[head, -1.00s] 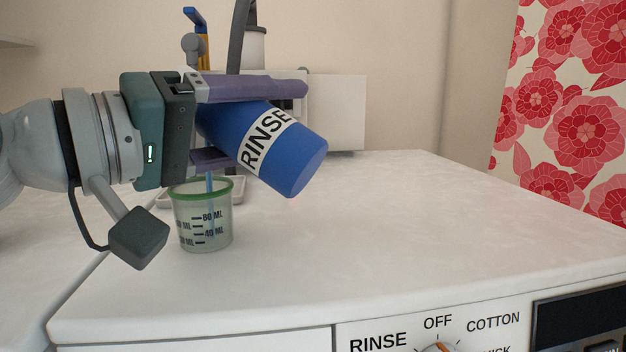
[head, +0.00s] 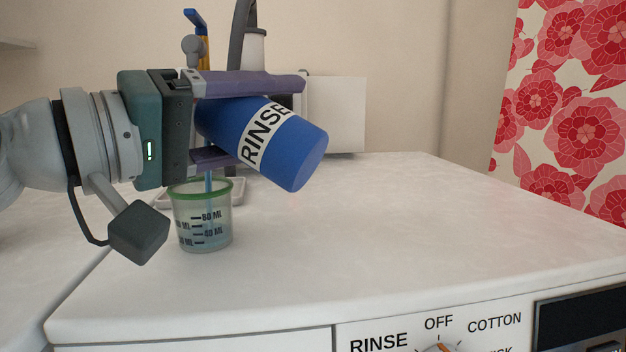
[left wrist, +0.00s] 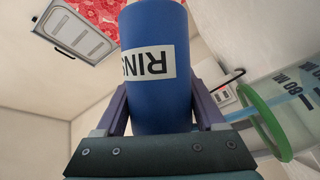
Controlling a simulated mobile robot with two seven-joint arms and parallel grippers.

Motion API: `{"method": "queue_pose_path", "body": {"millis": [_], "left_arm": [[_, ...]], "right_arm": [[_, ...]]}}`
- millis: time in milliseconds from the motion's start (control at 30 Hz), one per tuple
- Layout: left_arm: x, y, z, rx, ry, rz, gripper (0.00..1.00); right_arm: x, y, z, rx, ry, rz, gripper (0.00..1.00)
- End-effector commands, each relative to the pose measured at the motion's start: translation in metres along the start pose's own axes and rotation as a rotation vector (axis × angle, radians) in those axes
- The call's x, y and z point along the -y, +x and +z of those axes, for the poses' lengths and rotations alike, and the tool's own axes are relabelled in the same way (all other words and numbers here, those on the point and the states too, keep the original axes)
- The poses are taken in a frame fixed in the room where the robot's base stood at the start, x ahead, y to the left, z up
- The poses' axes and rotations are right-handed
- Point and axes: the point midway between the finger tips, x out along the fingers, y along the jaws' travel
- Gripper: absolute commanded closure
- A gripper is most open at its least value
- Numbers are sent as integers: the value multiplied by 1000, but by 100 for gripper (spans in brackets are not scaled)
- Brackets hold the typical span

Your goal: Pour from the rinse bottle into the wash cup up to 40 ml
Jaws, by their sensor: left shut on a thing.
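My left gripper (head: 247,120) is shut on the blue rinse bottle (head: 298,158), which has a white RINSE label. The bottle is tilted, its base to the lower right and its mouth hidden behind the gripper. It also fills the middle of the left wrist view (left wrist: 158,105). The clear wash cup (head: 215,232) with a green rim and ml marks stands upright below the gripper. A thin blue stream runs down into the cup. Bluish liquid shows in the lower part, but its exact level is hard to read. The cup shows in the left wrist view (left wrist: 290,110) too.
The white worktop (head: 400,230) is clear to the right of the cup. A shallow tray (head: 165,199) lies behind the cup. A grey tap-like pipe (head: 237,40) and a white panel (head: 338,113) stand at the back. A control dial (head: 440,348) is on the front panel.

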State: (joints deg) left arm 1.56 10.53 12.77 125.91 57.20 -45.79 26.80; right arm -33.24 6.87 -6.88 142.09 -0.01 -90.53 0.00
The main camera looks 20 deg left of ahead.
Motion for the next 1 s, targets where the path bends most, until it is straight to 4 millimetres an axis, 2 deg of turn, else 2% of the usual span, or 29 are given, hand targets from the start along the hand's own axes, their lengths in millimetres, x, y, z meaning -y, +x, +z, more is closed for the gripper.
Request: {"method": "queue_pose_path", "body": {"millis": [1000], "left_arm": [[-2, 0, -2, -15, -47, 20, 93]], "right_arm": [[0, 4, 1, 0, 0, 0, 0]]}}
